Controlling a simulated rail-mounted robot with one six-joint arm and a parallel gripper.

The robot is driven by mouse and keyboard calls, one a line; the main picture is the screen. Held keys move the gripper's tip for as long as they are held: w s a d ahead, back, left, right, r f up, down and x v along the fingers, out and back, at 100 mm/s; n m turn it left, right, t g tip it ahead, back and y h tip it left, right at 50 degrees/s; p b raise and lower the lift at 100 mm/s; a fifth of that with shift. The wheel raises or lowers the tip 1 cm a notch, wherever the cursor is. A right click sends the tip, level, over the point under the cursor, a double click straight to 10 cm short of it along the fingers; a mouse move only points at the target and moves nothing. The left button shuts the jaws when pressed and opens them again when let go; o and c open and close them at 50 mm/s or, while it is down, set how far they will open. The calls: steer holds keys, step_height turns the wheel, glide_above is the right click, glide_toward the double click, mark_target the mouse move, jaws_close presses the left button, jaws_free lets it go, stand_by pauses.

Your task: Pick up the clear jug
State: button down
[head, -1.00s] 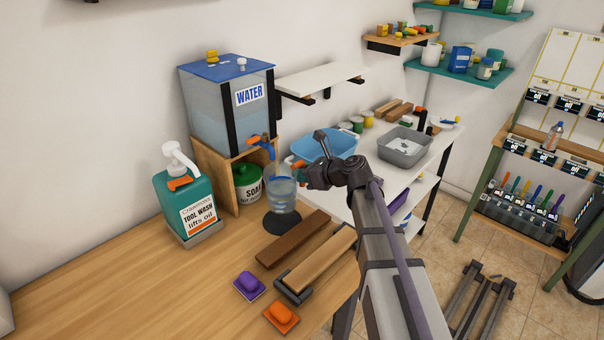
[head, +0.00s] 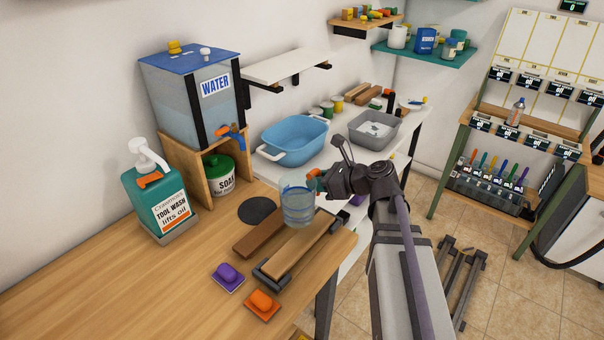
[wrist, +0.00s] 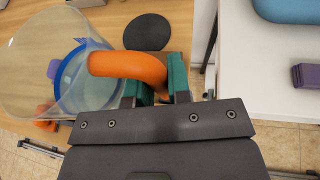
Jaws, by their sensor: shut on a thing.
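The clear jug (head: 297,203) holds bluish water and has an orange handle. It is lifted over the front right of the wooden counter, beside the wooden boards in the head view. My gripper (head: 322,178) is shut on the jug's handle. In the wrist view the orange handle (wrist: 128,66) sits between the green fingertips (wrist: 160,85), and the jug's clear wall (wrist: 35,62) shows at the left. The black round pad (head: 258,211) on the counter is bare.
The water tank (head: 195,105) with its blue tap stands on a wooden stand. A soap tub (head: 219,178) and a tool wash bottle (head: 155,200) are nearby. A blue basin (head: 294,145) and grey tub (head: 374,130) sit on the white shelf unit behind. The counter's front left is clear.

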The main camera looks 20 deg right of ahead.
steer(key=shift+s+d, duration=0.75)
steer(key=shift+s, duration=0.2)
steer(key=shift+s+d, duration=0.7)
steer(key=shift+s, duration=0.25)
